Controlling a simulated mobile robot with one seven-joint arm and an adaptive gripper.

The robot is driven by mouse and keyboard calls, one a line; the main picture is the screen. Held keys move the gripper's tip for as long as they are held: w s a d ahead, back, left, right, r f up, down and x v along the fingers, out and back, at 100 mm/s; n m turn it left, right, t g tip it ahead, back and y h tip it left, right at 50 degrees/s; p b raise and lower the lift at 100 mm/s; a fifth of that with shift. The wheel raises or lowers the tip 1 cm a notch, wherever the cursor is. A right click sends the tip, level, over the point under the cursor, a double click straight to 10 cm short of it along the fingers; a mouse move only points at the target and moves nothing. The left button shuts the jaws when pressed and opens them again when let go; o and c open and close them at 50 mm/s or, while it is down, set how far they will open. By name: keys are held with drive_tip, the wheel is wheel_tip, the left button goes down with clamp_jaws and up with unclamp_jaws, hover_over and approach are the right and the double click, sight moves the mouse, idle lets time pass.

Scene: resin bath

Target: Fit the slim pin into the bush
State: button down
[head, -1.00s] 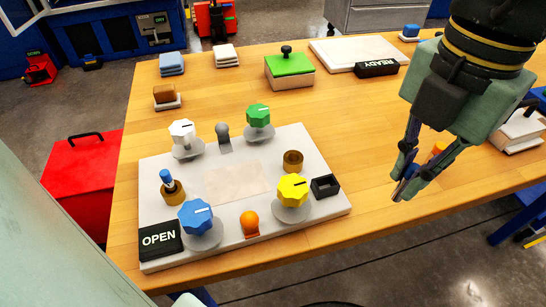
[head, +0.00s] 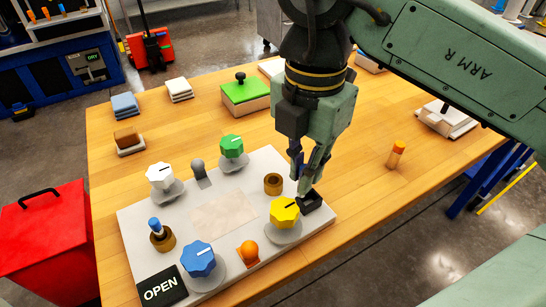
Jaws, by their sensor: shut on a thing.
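My gripper (head: 303,188) is shut on a narrow thing with bluish and pale parts, which I take to be the slim pin (head: 301,170). It is mostly hidden between the fingers. The fingertips are low over the right side of the board, close to the small black box. A brass bush (head: 273,190) stands just left of the fingertips and looks empty. A second brass bush (head: 163,243) at the left of the board has a blue-topped pin (head: 155,224) standing in it, slightly tilted.
The grey board (head: 140,250) carries white (head: 160,175), green (head: 232,146), yellow (head: 284,212) and blue (head: 198,259) knobs, an orange ball lever (head: 247,249) and the black box (head: 312,203). An orange-capped bottle (head: 396,153) stands right on clear wood.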

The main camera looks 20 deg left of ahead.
drive_tip(key=a, duration=0.2)
drive_tip(key=w+a+p, duration=0.1)
drive_tip(key=a, duration=0.1)
drive_tip(key=w+a, duration=0.1)
drive_tip(key=shift+w+a+f, duration=0.2)
drive_tip(key=shift+a, duration=0.2)
wheel_tip(320, 180, down, 3)
drive_tip(key=shift+f+p, duration=0.2)
drive_tip(key=shift+p, duration=0.55)
drive_tip(key=shift+f, duration=0.15)
drive_tip(key=shift+f+b, duration=0.25)
drive_tip(key=shift+b, duration=0.1)
drive_tip(key=c, duration=1.7)
unclamp_jaws()
drive_tip(key=shift+r, duration=0.1)
drive_tip(key=shift+o, duration=0.2)
wheel_tip(320, 180, up, 12)
drive_tip(key=shift+r+b, duration=0.2)
drive_tip(key=shift+b, duration=0.15)
